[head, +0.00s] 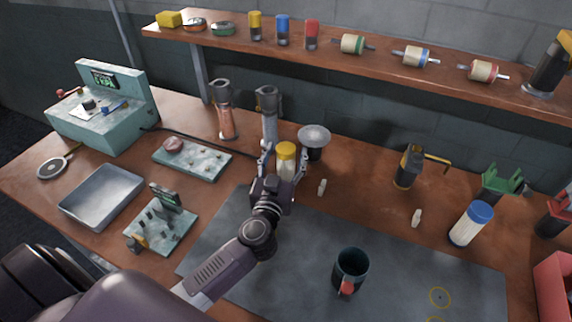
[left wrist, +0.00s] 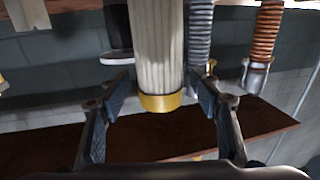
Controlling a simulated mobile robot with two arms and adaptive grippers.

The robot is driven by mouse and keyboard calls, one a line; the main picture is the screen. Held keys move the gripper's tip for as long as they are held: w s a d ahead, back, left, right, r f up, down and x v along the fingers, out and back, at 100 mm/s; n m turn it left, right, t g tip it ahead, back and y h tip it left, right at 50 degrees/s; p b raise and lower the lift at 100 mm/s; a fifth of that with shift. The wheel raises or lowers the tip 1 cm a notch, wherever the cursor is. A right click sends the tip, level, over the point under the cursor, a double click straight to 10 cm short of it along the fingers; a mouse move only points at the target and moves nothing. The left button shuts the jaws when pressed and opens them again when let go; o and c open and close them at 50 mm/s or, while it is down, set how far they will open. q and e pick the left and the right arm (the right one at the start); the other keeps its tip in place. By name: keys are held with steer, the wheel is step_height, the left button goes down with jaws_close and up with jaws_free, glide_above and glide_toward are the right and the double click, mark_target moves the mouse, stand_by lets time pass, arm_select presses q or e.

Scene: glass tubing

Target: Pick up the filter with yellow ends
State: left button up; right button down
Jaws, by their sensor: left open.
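The filter with yellow ends (head: 286,152) stands upright on the table behind the grey mat, with a pale ribbed body and a yellow cap. In the left wrist view its body (left wrist: 157,45) and one yellow end (left wrist: 160,102) show. Its other end is out of that view. My left gripper (head: 284,160) is open, with one finger on each side of the filter. In the left wrist view there is a visible gap between the filter and each finger (left wrist: 158,112). My right gripper is not in view.
A grey round-topped stand (head: 314,138) is close right of the filter; coil tubes (head: 269,112) stand behind it. A blue-capped filter (head: 470,224) stands at right. A dark mug (head: 350,271) is on the mat (head: 285,270). A shelf (head: 380,62) runs along the back.

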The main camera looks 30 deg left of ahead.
arm_select(q)
steer(key=shift+w, duration=0.25)
steer(key=c, duration=1.3)
